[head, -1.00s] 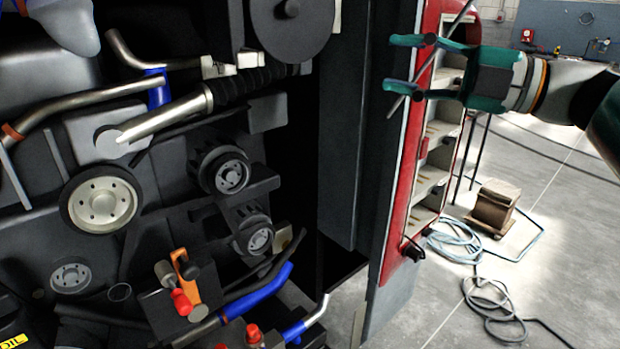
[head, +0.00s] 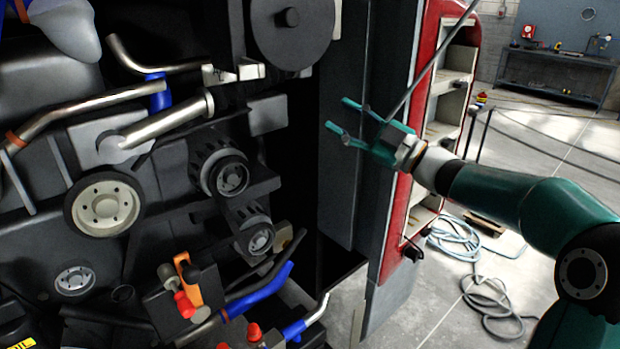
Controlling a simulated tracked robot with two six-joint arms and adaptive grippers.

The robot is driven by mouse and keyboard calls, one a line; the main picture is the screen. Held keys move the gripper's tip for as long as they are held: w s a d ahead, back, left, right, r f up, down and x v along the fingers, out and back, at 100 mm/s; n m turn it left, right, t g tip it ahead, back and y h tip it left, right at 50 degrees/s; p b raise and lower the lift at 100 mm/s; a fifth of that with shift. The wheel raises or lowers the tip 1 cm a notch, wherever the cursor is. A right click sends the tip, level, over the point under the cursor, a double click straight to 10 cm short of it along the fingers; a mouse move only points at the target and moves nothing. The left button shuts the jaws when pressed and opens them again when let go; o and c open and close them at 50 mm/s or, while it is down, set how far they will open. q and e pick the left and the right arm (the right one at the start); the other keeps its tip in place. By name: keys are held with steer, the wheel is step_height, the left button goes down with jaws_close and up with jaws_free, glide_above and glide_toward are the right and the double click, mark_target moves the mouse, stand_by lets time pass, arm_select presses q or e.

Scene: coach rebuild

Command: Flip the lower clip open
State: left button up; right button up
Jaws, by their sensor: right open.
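My right gripper (head: 337,115) is open and empty, its two teal fingers pointing left in front of the grey panel edge at the right of the engine bay. It is apart from the engine parts. Two small pale clip-like pieces, one at the left (head: 213,76) and one at the right (head: 250,70), sit above the open end of a silver pipe (head: 165,120). An orange lever (head: 188,280) with a red knob stands low in the bay. I cannot tell which part is the lower clip. My left gripper is not in view.
Pulleys (head: 230,178), a large dark disc (head: 290,25) and blue hoses (head: 258,292) crowd the bay. A thin rod (head: 432,62) slants down near my right gripper. A red-edged door frame (head: 397,205) stands to the right. Open floor lies beyond it.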

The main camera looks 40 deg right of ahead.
steer(key=w+a+f+m+h, duration=0.1)
steer(key=w+f+m, duration=0.3)
steer(key=f, duration=0.4)
steer(key=w+a+f+m+g+h+p, duration=0.1)
steer(key=w+f+m+h, duration=0.2)
steer(key=f, duration=0.4)
steer(key=shift+w+a+f+m, duration=0.35)
steer(key=shift+w+f+m, duration=0.05)
steer(key=shift+m, duration=0.1)
